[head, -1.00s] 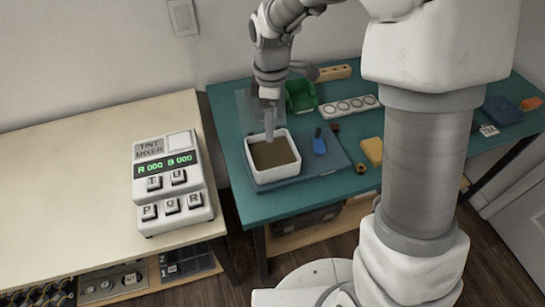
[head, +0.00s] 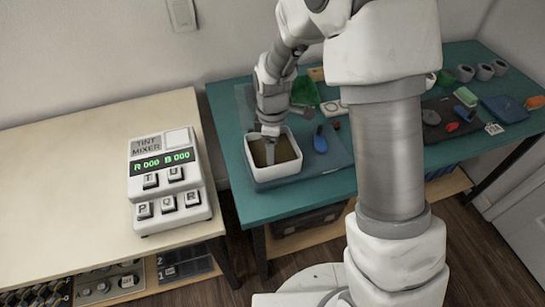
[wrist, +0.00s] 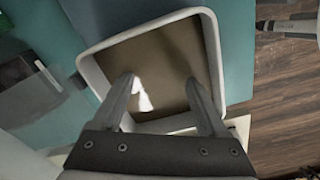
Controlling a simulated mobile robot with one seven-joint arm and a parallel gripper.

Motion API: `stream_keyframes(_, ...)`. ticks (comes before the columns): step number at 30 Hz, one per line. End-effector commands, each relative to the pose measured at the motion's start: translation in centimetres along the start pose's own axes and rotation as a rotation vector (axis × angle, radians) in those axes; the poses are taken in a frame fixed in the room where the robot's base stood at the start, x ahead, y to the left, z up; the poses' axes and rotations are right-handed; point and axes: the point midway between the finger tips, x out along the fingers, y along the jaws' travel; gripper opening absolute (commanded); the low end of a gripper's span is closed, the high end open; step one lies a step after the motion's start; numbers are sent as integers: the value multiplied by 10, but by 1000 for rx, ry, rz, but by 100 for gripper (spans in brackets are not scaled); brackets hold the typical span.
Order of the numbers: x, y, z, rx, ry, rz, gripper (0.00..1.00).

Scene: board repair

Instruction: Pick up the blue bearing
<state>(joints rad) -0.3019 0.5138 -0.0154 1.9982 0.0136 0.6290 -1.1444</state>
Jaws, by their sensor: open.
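I cannot make out a blue bearing in either view. My gripper (head: 270,158) points down over the white square tray (head: 287,174) on the teal table. In the wrist view my gripper (wrist: 160,82) is open, its two fingers spread above the brown floor of the tray (wrist: 82,70), with nothing seen between them but a small bright white patch. Whether the fingertips touch the brown surface, I cannot tell. A blue object (head: 320,140) lies on the mat just right of the tray.
The teal table (head: 225,120) also holds a green bin (head: 304,93), several grey and green cylinders (head: 485,72) at the far right, a red item (head: 452,127) and a dark blue item (head: 503,109). A tint mixer (head: 168,180) stands on the pale table at left.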

Motion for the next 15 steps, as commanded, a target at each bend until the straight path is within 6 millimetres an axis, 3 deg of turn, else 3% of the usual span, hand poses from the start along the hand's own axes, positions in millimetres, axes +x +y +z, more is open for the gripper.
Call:
stream_keyframes(4,0,0,0,0,0,0,74)
stream_keyframes(15,-1,0,0,0,0,0,8)
